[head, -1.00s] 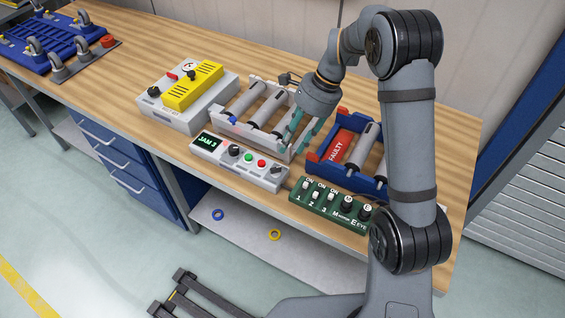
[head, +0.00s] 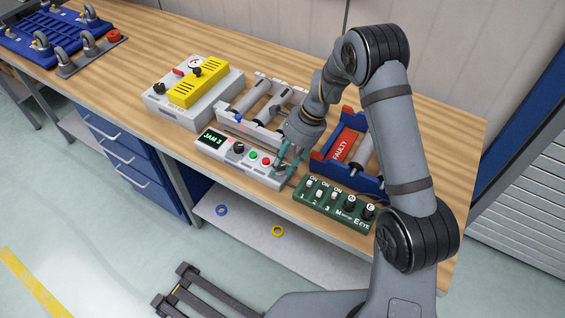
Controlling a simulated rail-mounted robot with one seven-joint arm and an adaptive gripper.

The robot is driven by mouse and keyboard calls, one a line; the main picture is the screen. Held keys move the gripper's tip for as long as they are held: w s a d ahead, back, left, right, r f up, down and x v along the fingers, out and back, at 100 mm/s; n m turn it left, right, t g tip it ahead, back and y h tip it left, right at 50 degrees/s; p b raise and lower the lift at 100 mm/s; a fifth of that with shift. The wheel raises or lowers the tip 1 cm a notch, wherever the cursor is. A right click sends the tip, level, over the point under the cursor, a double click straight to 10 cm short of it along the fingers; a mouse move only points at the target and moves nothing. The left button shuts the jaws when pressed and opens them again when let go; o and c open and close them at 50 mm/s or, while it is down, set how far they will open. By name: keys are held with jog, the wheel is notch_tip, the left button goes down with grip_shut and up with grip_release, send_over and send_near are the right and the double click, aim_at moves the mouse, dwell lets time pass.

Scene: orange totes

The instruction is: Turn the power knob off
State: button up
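A white control box (head: 228,163) with a green "JAM 3" display stands at the front edge of the bench. It carries a black knob (head: 238,148), a green button, a red button and a dark knob (head: 280,168) at its right end. Which knob is the power knob cannot be read. My gripper (head: 286,164) points down at the box's right end, with its teal fingers apart around or just above the dark knob. The fingers partly hide that knob, and contact cannot be made out.
A green switch panel (head: 312,204) stands just right of the box. A white roller tray (head: 228,124) and a blue tray marked "FAULTY" (head: 318,158) stand behind. A grey box with a yellow cover (head: 180,116) is at left. The bench's left-middle surface is clear.

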jog(key=shift+c, duration=0.7)
grip_shut()
jog(key=shift+n, duration=0.3)
jog(key=n+g, duration=0.1)
jog(key=n, duration=0.1)
jog(key=n+h, duration=0.1)
jog(key=n, duration=0.1)
jog(key=shift+w+g, duration=0.2)
jog(key=shift+g, duration=0.2)
jog(key=n+g+h, duration=0.1)
jog(key=n, duration=0.4)
jog(key=shift+w, duration=0.1)
jog(key=n+h, duration=0.1)
jog(key=n, duration=0.1)
jog(key=n+p, duration=0.1)
jog(key=n, duration=0.1)
jog(key=shift+w+a+g+h, duration=0.1)
jog(key=shift+a+g+h, duration=0.05)
jog(key=shift+g+h, duration=0.2)
jog(key=shift+a+n+h+p, duration=0.15)
jog(key=shift+n+h, duration=0.3)
jog(key=shift+n, duration=0.6)
jog(key=shift+d+n+h+p, duration=0.15)
jog(key=shift+n+h, duration=0.25)
jog(key=shift+n, duration=0.65)
jog(key=shift+w+a, duration=0.1)
